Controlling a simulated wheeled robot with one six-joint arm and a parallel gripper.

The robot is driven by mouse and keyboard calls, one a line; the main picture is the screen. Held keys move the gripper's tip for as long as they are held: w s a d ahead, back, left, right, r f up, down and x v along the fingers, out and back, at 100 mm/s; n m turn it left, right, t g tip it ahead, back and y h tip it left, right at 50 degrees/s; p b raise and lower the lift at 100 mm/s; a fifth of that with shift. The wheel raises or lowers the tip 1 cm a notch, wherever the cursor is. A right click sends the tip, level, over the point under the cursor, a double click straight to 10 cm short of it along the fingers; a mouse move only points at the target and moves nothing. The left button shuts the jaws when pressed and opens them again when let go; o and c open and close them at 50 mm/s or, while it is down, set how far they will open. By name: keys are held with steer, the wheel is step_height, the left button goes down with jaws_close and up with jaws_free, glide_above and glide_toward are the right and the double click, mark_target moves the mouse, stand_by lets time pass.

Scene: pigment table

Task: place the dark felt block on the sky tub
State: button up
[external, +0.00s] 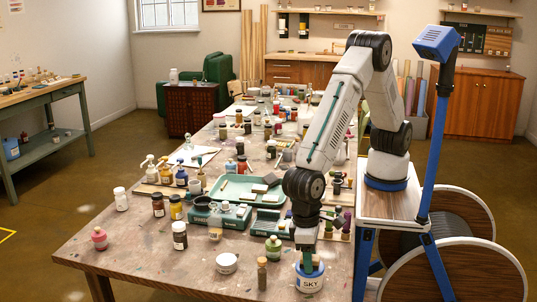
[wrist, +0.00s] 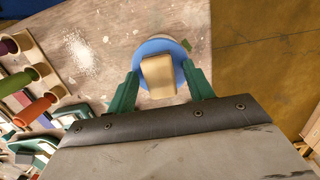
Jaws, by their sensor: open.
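The sky tub (external: 309,281), a white jar labelled SKY with a blue top, stands at the table's near right edge. In the wrist view its round blue top (wrist: 143,48) shows under a tan-topped block (wrist: 159,76). The block appears to rest on the top, between my fingers; its underside is hidden, so I cannot tell whether it is the dark felt block. My gripper (wrist: 160,68) is open, with a green finger on each side of the block and a visible gap. In the external view my gripper (external: 308,262) is right above the tub. Dark-looking blocks (external: 271,180) lie at the green tray.
A green tray (external: 236,189) lies mid-table. A small brown bottle (external: 262,273), a white tub (external: 227,263) and a green jar (external: 273,249) stand left of the sky tub. A rack with coloured rolls (wrist: 36,111) is at the left in the wrist view. The table edge is close on the right.

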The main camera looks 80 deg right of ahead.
step_height(320, 180, up, 12)
steer(key=w, duration=0.1)
steer(key=shift+w+r, duration=0.15)
steer(key=shift+w, duration=0.1)
steer(key=w+d+r, duration=0.3)
steer(key=d+r, duration=0.1)
steer(key=d, duration=0.6)
steer(key=w+d+r+t, duration=0.1)
steer(key=w+d+r, duration=0.25)
steer(key=d, duration=0.65)
steer(key=w+d+r, duration=0.3)
steer(key=d+r, duration=0.2)
steer(key=d, duration=0.5)
steer(key=s+d+r+t, duration=0.1)
steer(key=s+d, duration=0.2)
steer(key=d, duration=0.4)
steer(key=s+d+r, duration=0.1)
steer(key=s+d, duration=0.1)
steer(key=d, duration=0.5)
steer(key=s+d+f, duration=0.3)
steer(key=s+d, duration=0.7)
steer(key=d, duration=0.1)
steer(key=shift+s+t, duration=0.15)
steer(key=shift+t, duration=0.15)
